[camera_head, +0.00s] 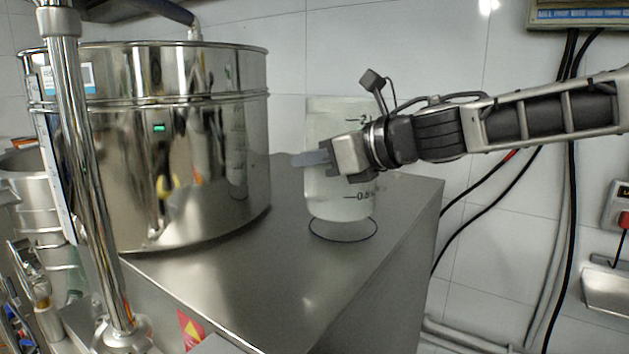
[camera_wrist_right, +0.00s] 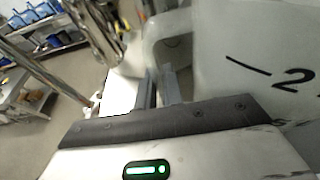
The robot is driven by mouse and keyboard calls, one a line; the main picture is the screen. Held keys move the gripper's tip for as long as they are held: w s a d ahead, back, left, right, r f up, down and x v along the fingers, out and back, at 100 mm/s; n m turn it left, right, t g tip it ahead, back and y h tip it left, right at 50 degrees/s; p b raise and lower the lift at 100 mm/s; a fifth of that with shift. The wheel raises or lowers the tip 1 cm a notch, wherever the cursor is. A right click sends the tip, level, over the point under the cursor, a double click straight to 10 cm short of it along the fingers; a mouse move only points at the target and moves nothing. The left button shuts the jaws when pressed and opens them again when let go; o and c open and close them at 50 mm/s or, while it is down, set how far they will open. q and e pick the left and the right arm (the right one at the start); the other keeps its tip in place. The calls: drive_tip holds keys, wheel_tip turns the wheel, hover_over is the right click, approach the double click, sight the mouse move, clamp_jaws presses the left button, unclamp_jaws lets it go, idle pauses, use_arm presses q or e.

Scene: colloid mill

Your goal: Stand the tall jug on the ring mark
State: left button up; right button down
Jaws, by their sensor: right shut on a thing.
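The tall jug (camera_head: 338,203) is translucent white with dark volume marks, and it looks upright in the head view. My right gripper (camera_head: 313,159) reaches in from the right across the jug's front and is shut on it. In the right wrist view, the gripper's fingers (camera_wrist_right: 160,88) meet at the jug's handle, and the jug's wall (camera_wrist_right: 250,50) with a "2" mark fills the right side. The ring mark (camera_head: 343,241) is a dark circle on the steel top, below the jug. Its front arc shows below the jug's base; its back is hidden. A small gap under the base is possible. My left gripper is out of view.
A large polished steel drum (camera_head: 200,190) stands left of the jug on the steel top (camera_head: 270,270). A vertical chrome post (camera_head: 85,150) is in the left foreground. The top is clear in front of the ring; its right edge is near. Black cables hang on the tiled wall.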

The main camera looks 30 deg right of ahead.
drive_tip(key=f, duration=0.1)
drive_tip(key=f+b, duration=0.1)
drive_tip(key=f, duration=0.2)
drive_tip(key=shift+w+d+f, duration=0.1)
drive_tip(key=shift+d, duration=0.15)
drive_tip(key=c, duration=1.5)
unclamp_jaws()
use_arm(q)
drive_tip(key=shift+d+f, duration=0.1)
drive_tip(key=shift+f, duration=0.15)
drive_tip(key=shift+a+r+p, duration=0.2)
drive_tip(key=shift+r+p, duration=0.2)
drive_tip(key=shift+p, duration=0.65)
use_arm(e)
drive_tip(key=v, duration=1.2)
drive_tip(key=shift+r, duration=0.25)
